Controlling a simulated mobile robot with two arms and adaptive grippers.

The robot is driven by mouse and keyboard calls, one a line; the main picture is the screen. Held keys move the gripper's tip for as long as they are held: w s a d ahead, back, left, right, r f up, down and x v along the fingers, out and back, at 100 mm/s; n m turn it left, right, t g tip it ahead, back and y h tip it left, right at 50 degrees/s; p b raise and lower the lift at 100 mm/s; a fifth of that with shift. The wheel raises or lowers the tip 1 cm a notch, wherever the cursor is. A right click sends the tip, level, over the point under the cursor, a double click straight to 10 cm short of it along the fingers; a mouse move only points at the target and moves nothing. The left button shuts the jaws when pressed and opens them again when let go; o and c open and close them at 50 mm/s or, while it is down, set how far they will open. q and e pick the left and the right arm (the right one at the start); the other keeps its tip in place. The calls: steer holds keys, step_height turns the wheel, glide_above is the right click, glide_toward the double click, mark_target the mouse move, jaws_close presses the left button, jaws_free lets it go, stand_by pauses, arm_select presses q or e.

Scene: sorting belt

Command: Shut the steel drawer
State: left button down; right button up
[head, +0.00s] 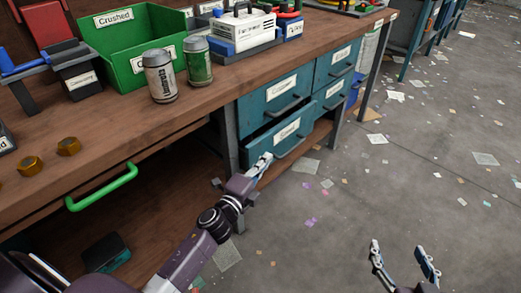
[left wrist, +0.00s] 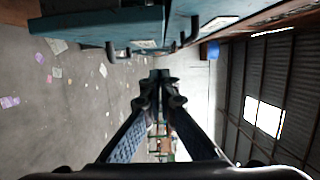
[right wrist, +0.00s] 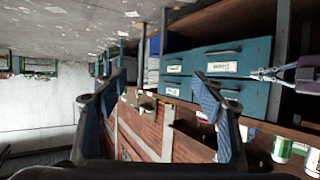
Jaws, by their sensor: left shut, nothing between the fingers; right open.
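The blue-green drawer block stands under the workbench. Its lower left drawer (head: 262,141) sits a little out, with a dark gap above its front; I cannot surely read its label as steel. Its bar handle (head: 298,141) faces the aisle. My left gripper (head: 265,160) is shut and empty, close to the lower left part of that drawer front; I cannot tell if it touches. In the left wrist view, the shut fingers (left wrist: 160,80) are below drawer fronts (left wrist: 90,27). My right gripper (head: 405,256) is open and empty over the floor, away from the drawers.
The bench top (head: 190,115) holds two cans (head: 160,77), a green bin (head: 130,60), a white toolbox (head: 242,33) and brass nuts (head: 68,146). A green handle (head: 102,189) juts out below the bench edge. The floor (head: 430,150) at right is open, with scattered paper scraps.

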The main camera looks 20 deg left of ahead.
mark_target(246, 147)
arm_select(q)
steer(key=shift+w+a+b, duration=0.2)
steer(key=shift+w+a, duration=0.65)
steer(key=shift+w, duration=0.3)
steer(key=shift+w+a+b, duration=0.2)
steer(key=shift+w+a, duration=0.65)
steer(key=shift+w, duration=0.25)
arm_select(e)
steer(key=shift+w+a+r+t+y, duration=0.25)
steer(key=shift+r+t, duration=0.2)
steer(key=shift+r, duration=0.4)
steer(key=shift+w+a+r+t, duration=0.15)
steer(key=shift+w+r+t, duration=0.25)
steer(key=shift+r, duration=0.5)
steer(key=shift+w+a+r+t+y, duration=0.25)
steer(key=shift+r+t, duration=0.2)
steer(key=shift+r, duration=0.4)
arm_select(q)
steer(key=shift+a, duration=0.1)
steer(key=a, duration=0.1)
steer(key=w+a, duration=0.1)
steer(key=a, duration=0.2)
steer(key=shift+w, duration=0.25)
steer(key=shift+a+r, duration=0.1)
arm_select(e)
steer(key=shift+w+r+t, duration=0.2)
steer(key=shift+r+t, duration=0.3)
steer(key=shift+r, duration=0.55)
